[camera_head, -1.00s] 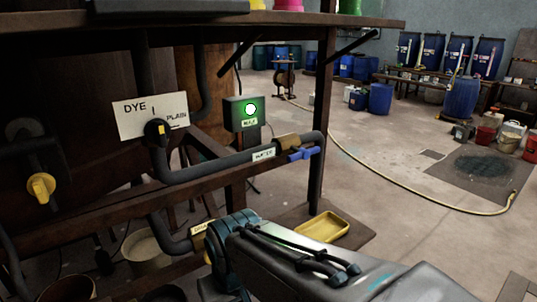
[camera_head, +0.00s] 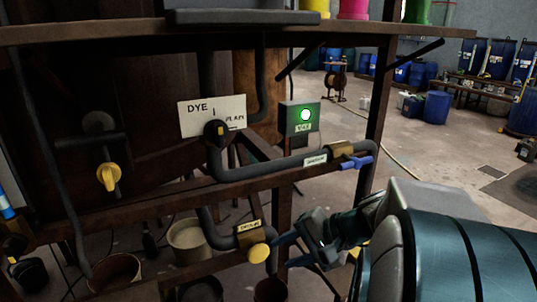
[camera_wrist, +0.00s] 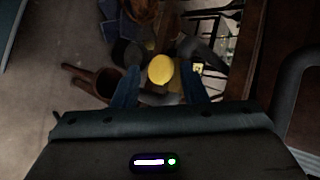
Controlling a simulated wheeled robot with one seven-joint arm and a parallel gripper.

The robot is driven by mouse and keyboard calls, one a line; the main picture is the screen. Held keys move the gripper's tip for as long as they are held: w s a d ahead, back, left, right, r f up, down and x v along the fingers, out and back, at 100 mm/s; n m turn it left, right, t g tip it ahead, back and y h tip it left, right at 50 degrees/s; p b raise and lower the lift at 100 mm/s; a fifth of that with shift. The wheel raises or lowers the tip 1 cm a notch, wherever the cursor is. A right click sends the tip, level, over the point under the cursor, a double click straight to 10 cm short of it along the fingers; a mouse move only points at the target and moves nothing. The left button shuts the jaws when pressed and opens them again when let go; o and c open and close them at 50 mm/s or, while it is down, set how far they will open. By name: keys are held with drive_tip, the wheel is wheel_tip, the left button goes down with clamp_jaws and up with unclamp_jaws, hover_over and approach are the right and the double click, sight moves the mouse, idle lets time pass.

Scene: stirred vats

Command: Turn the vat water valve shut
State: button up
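The water valve is a brass body (camera_head: 341,148) with a blue lever (camera_head: 356,162) on the dark pipe at right of centre in the head view. A white label (camera_head: 315,160) sits beside it. The lever looks roughly in line with the pipe. My gripper (camera_head: 284,252) is below and left of this valve, beside a lower brass valve (camera_head: 250,234) with a round yellow knob (camera_head: 259,253). In the wrist view my gripper (camera_wrist: 160,78) has its two blue fingers apart, with the yellow knob (camera_wrist: 161,69) showing between and beyond their tips. I see nothing held.
A green-lit box (camera_head: 301,118) stands above the pipe. A dye/plain selector (camera_head: 215,130) and another yellow handle (camera_head: 108,177) are at left. A wooden frame rail (camera_head: 150,207) crosses between the two valves. Buckets (camera_head: 187,238) stand below. Open floor lies to the right.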

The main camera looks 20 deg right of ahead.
drive_tip(key=w+d+r+m+t+h, duration=0.1)
drive_tip(key=d+r+m+t, duration=0.25)
drive_tip(key=d, duration=0.35)
drive_tip(key=w+d+r+m+t+h, duration=0.1)
drive_tip(key=d+r+m+t, duration=0.1)
drive_tip(key=d+t, duration=0.3)
drive_tip(key=m+t+h+p, duration=0.1)
drive_tip(key=m+t+h, duration=0.2)
drive_tip(key=m+h, duration=0.1)
approach(359, 165)
drive_tip(key=shift+n, duration=0.25)
drive_tip(key=w+p, duration=0.1)
drive_tip(key=w, duration=0.3)
drive_tip(key=w+p, duration=0.1)
drive_tip(key=w, duration=0.3)
drive_tip(key=w+a+p, duration=0.1)
drive_tip(key=w, duration=0.3)
drive_tip(key=shift+r, duration=0.1)
